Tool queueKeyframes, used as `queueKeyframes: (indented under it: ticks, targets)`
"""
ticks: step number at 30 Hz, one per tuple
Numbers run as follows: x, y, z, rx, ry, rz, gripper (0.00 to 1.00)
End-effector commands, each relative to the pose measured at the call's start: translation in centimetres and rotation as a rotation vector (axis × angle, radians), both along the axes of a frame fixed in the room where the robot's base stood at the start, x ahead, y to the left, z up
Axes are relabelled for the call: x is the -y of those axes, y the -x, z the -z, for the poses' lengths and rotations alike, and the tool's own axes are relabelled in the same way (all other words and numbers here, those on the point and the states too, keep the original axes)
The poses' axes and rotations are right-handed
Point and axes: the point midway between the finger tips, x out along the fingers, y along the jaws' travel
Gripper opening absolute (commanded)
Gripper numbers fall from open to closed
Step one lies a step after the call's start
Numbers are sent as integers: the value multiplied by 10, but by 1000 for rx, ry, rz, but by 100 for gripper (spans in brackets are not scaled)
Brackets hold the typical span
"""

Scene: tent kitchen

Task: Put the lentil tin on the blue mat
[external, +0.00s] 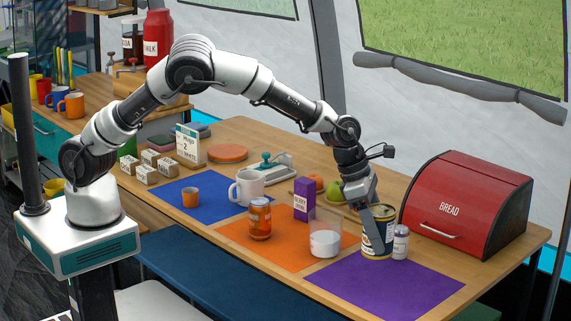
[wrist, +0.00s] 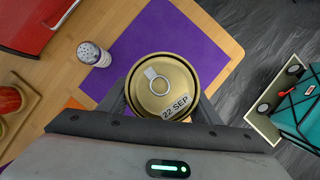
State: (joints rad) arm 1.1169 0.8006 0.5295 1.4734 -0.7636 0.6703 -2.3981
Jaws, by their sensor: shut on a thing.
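My gripper (external: 379,214) is shut on a dark tin (external: 376,241) with a gold rim, at the back edge of the purple mat. Its side label is too small to read and partly covered by a finger. In the wrist view the tin's gold lid (wrist: 163,84) has a ring pull and reads "22 SEP", with my gripper's fingers (wrist: 161,104) on either side. The tin looks upright; I cannot tell whether it touches the table. The blue mat (external: 213,209) lies left of the orange mat, with a small orange cup (external: 190,197) on it and a white mug (external: 247,187) at its right side.
A white-capped shaker (external: 400,243) stands close beside the tin. A glass (external: 325,240), an orange jar (external: 260,219) and a purple box (external: 304,199) stand between tin and blue mat. A red bread box (external: 470,205) is at right. The purple mat's front (external: 385,290) is clear.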

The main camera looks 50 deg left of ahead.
Motion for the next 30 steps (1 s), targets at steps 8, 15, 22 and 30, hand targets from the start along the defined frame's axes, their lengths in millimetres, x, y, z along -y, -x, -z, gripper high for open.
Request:
queueKeyframes:
  ticks: [8, 15, 22, 30]
  targets:
    - [1, 0, -20, 1, 1, 1, 21]
    - [2, 0, -35, 4, 5, 2, 21]
    - [2, 0, -77, 4, 5, 2, 21]
    - [-50, -39, -74, 2, 3, -106, 21]
